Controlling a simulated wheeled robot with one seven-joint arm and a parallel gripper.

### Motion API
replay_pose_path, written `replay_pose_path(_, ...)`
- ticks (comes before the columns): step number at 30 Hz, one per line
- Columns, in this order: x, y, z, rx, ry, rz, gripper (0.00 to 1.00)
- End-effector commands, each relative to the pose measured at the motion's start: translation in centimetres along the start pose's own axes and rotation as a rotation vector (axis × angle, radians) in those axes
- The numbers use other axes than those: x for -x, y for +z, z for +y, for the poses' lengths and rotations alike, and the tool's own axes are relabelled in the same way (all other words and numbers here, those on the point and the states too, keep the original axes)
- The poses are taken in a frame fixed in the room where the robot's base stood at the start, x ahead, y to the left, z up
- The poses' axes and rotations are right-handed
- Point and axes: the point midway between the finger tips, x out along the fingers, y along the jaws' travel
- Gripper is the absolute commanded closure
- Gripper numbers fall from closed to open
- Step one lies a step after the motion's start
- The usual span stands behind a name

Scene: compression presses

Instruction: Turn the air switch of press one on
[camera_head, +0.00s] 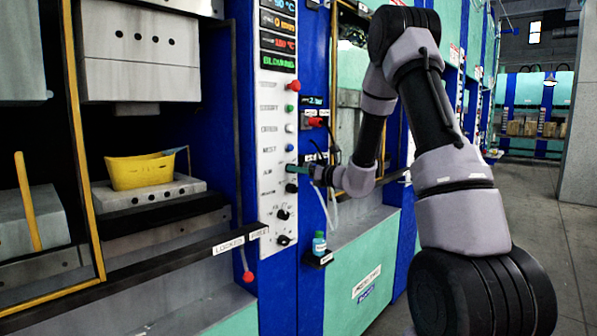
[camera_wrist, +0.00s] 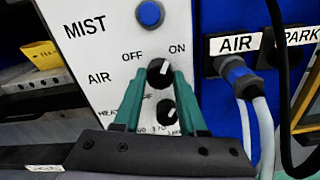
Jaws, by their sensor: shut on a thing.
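The air switch (camera_wrist: 159,70) is a black round knob on the white control panel, labelled AIR, with OFF at its upper left and ON at its upper right. Its white mark leans up and to the right, toward ON. My gripper (camera_wrist: 161,78) has its teal fingers on either side of this knob and is shut on it. In the head view my gripper (camera_head: 294,168) reaches the panel (camera_head: 269,215) from the right, at the row of controls. The switch itself is hard to make out there behind the fingers.
Another black knob (camera_wrist: 167,110) sits just below, between my fingers. A blue MIST button (camera_wrist: 149,13) is above. A plugged air hose (camera_wrist: 239,76) is at the right. A yellow piece (camera_head: 141,172) lies in the press at the left. A small bottle (camera_head: 319,243) stands below my gripper.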

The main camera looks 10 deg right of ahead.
Motion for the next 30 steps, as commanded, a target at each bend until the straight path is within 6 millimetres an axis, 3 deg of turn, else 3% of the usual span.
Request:
replay_pose_path(16,0.05,-0.11,-0.03,-0.027,-0.001,0.002,1.00)
replay_pose_path(17,0.06,-0.11,-0.03,-0.027,-0.001,0.002,0.51)
replay_pose_path(18,0.06,-0.11,-0.03,-0.027,-0.001,0.002,0.36)
replay_pose_path(19,0.05,-0.10,-0.03,-0.026,-0.001,0.002,0.29)
replay_pose_path(30,0.41,-0.04,-0.06,-0.025,-0.002,0.001,0.29)
